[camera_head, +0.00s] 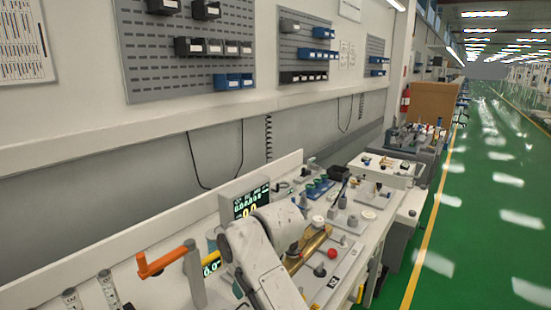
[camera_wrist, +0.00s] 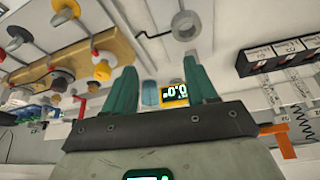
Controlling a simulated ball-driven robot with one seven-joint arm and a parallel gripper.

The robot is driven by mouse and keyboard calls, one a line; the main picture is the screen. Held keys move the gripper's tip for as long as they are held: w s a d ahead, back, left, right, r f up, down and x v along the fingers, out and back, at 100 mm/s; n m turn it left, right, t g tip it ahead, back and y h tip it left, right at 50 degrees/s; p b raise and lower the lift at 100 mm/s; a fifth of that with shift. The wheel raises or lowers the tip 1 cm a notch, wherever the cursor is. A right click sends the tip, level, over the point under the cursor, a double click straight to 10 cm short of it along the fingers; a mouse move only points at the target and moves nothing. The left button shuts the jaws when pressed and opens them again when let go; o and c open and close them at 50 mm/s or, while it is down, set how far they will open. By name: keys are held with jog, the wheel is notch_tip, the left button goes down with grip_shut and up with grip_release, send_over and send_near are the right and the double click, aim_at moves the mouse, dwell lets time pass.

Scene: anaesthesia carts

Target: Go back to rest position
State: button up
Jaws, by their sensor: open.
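My gripper (camera_wrist: 160,65) shows in the wrist view as two teal fingers standing apart, with nothing held between them. Behind the gap are a small yellow-framed display (camera_wrist: 174,95) and a bluish clear part (camera_wrist: 150,93), beyond the fingers. In the head view my white arm (camera_head: 262,262) reaches over the workbench from the bottom edge. I cannot make out the fingers in the head view.
A bench display (camera_head: 251,203) stands behind my arm. An orange handle (camera_head: 165,260) rises to its left. A brass-coloured fixture (camera_head: 308,246) and a red knob (camera_head: 332,253) lie close on the right. The green floor (camera_head: 480,215) at right is clear.

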jog(key=s+d+f+m, duration=0.1)
jog(key=s+d+f, duration=0.1)
jog(key=d+f, duration=0.1)
jog(key=s+d+f+m, duration=0.1)
jog(key=s+d+f, duration=0.2)
jog(key=f, duration=0.1)
jog(key=s+d+f+m, duration=0.1)
jog(key=s+d+f, duration=0.1)
jog(key=d+f, duration=0.1)
jog(key=shift+s+d+f+t, duration=0.3)
jog(key=shift+s+d+f, duration=0.1)
jog(key=shift+d, duration=0.2)
jog(key=s+d+f+m+h, duration=0.2)
jog(key=s+d+f+m, duration=0.1)
jog(key=s+d, duration=0.85)
jog(key=s+d+f+m+h, duration=0.1)
jog(key=s+d+f+m, duration=0.15)
jog(key=s+d, duration=0.9)
jog(key=s+f+g, duration=0.3)
jog(key=s+f, duration=0.1)
jog(key=s, duration=0.6)
jog(key=shift+s+a+f+m, duration=0.2)
jog(key=shift+a+f+m, duration=0.15)
jog(key=shift+f, duration=0.05)
